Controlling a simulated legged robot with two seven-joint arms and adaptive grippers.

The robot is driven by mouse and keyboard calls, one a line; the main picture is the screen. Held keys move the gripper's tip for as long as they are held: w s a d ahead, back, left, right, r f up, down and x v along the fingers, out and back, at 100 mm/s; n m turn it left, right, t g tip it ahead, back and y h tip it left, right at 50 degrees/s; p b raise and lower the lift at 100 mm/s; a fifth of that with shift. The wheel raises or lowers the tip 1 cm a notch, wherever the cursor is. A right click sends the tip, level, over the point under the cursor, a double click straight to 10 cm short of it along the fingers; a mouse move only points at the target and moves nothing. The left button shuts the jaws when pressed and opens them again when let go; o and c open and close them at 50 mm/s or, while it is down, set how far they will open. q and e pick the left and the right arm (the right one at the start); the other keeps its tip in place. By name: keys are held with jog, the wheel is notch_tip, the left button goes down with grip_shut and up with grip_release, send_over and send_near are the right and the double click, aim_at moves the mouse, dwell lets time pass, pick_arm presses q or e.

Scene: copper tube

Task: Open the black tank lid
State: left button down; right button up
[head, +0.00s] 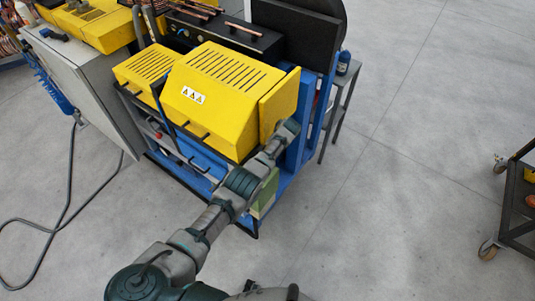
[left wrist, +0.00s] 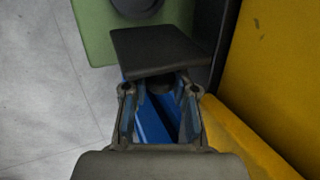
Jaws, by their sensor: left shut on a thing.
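In the left wrist view, a flat black plate (left wrist: 155,48), which looks like the tank lid, lies just beyond my left gripper (left wrist: 160,92). The fingers are shut on a dark part at the plate's near edge; the exact contact is partly hidden. A green surface (left wrist: 92,38), likely the tank, shows behind the plate, with a dark round part (left wrist: 137,6) at the top edge. In the head view the green box (head: 266,196) is low at the machine's front right, partly hidden by my left arm. My left fingertips are not clear there. My right gripper is not in view.
The machine's yellow housing (head: 218,100) stands close beside my left arm, and its yellow side (left wrist: 284,70) fills the right of the left wrist view. A grey cabinet (head: 95,95) stands left, a dark cart (head: 515,200) right. Open floor lies between machine and cart.

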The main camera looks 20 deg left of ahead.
pick_arm(q)
jog(key=c, duration=1)
grip_release()
jog(key=shift+w+r, duration=0.1)
jog(key=shift+o, duration=0.3)
jog(key=shift+d, duration=0.15)
jog(key=shift+r, duration=0.1)
jog(key=v, duration=1.1)
jog(key=shift+d+r, duration=0.25)
jog(key=shift+d, duration=0.15)
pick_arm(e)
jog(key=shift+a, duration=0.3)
pick_arm(q)
jog(key=shift+a, duration=0.1)
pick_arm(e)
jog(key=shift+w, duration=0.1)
pick_arm(q)
jog(key=shift+f, duration=0.1)
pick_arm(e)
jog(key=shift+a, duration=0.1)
